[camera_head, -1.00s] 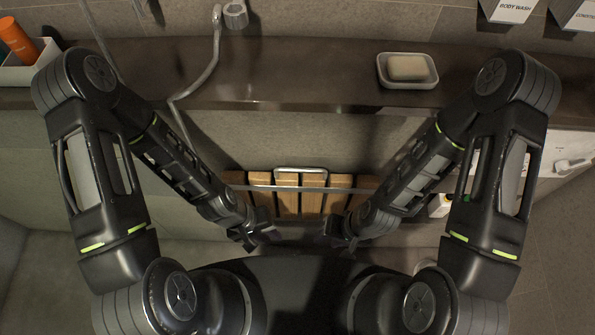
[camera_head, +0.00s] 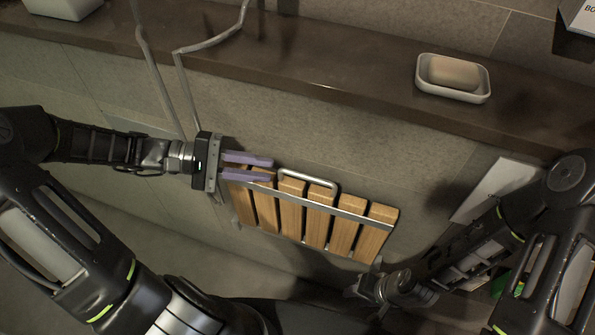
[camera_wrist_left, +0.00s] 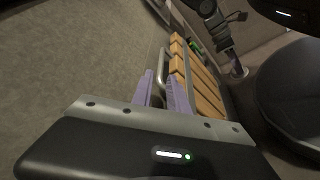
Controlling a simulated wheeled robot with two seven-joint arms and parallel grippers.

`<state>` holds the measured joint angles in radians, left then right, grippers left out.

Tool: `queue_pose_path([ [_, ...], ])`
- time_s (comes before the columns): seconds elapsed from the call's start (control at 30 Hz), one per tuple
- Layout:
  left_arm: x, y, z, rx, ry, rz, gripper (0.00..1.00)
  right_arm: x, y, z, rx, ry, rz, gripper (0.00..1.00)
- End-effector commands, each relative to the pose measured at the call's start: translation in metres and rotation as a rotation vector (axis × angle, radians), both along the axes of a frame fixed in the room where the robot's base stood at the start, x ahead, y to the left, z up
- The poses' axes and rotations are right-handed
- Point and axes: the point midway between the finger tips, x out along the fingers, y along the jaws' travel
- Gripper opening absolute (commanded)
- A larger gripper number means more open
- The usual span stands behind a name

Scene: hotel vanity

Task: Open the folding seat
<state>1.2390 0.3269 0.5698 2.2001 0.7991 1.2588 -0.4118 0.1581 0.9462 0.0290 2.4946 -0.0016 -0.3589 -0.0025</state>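The folding seat (camera_head: 291,210) has several wooden slats joined by a metal bar and appears folded up against the tiled wall under the brown ledge. A metal loop handle (camera_head: 309,175) sits at its upper edge; it also shows in the left wrist view (camera_wrist_left: 162,68). My left gripper (camera_head: 272,169) is at the seat's upper left corner, its purple fingers apart and pointing toward the handle.
The brown ledge (camera_head: 330,62) runs above the seat and holds a white dish (camera_head: 452,92) with a bar of soap (camera_head: 454,73). A grey hose (camera_head: 184,85) hangs left of the seat, near my left wrist. A white panel (camera_head: 495,190) is at the right.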

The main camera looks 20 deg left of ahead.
Motion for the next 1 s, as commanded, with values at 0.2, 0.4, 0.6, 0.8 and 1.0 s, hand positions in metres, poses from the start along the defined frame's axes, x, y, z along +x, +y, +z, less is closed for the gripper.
queue_pose_path([
  [0.2,0.0,-0.001,0.0,0.001,0.002,-0.002,0.2,-0.001,-0.001,0.001,-0.001,0.001,-0.001,0.36],
  [0.4,0.002,-0.01,-0.002,-0.001,0.002,-0.003,0.2,0.0,-0.001,0.0,-0.001,0.001,-0.001,0.36],
  [0.6,0.008,-0.036,-0.009,-0.002,0.003,-0.006,0.2,0.0,-0.001,-0.003,-0.001,0.001,-0.001,0.36],
  [0.8,0.015,-0.064,-0.015,-0.001,0.004,-0.005,0.2,-0.001,-0.001,-0.006,-0.001,0.001,-0.001,0.36],
  [1.0,0.018,-0.075,-0.017,0.001,0.004,-0.003,0.2,-0.001,-0.001,-0.006,-0.001,0.001,-0.001,0.36],
])
